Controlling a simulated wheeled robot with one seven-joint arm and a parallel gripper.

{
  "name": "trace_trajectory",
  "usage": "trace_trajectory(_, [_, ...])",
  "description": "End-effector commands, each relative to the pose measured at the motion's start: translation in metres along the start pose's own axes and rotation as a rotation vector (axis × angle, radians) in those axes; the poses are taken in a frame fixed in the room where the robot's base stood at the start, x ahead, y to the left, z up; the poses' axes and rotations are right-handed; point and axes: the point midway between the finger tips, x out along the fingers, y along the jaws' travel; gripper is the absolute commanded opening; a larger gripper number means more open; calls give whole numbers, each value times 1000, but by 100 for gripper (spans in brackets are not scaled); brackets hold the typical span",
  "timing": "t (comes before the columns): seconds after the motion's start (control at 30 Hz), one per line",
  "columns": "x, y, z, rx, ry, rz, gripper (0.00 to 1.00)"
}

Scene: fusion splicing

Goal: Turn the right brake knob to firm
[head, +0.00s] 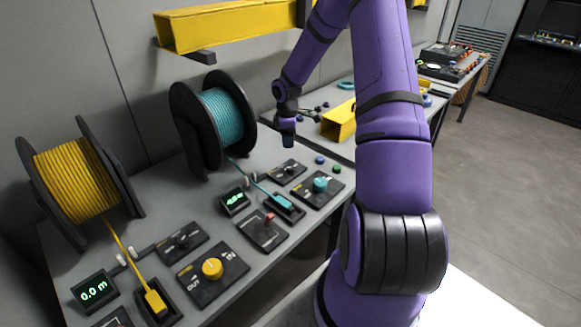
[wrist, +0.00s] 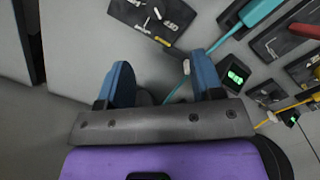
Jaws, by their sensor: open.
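The right brake knob (head: 289,168) is a small dark knob on a dark plate in front of the teal spool in the head view. In the wrist view its dark plate (wrist: 142,18) lies at the top edge, with pale markings and a light pointer; its exact setting is too small to read. My gripper (head: 288,141) is above the bench behind the knob plate, pointing down. In the wrist view my gripper (wrist: 162,72) has its two blue fingers wide apart with nothing between them. The plate lies beyond the fingertips, and they do not touch it.
The teal spool (head: 220,115) stands close left of my gripper. A lit display (head: 235,201), a teal connector (head: 283,201) and a teal knob (head: 320,184) are nearby. The yellow spool (head: 75,182) stands at left. A yellow beam (head: 225,30) hangs on the wall above.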

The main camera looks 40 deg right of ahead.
Motion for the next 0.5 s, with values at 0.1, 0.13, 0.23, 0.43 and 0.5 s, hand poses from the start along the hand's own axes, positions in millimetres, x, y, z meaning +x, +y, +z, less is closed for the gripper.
trace_trajectory(0.1, [21,6,5,-18,17,-15,61])
trace_trajectory(0.13, [24,6,6,-22,20,-17,61])
trace_trajectory(0.23, [30,8,7,-28,25,-19,61])
trace_trajectory(0.43, [50,7,6,-30,24,-22,61])
trace_trajectory(0.5, [62,6,6,-29,25,-23,61])
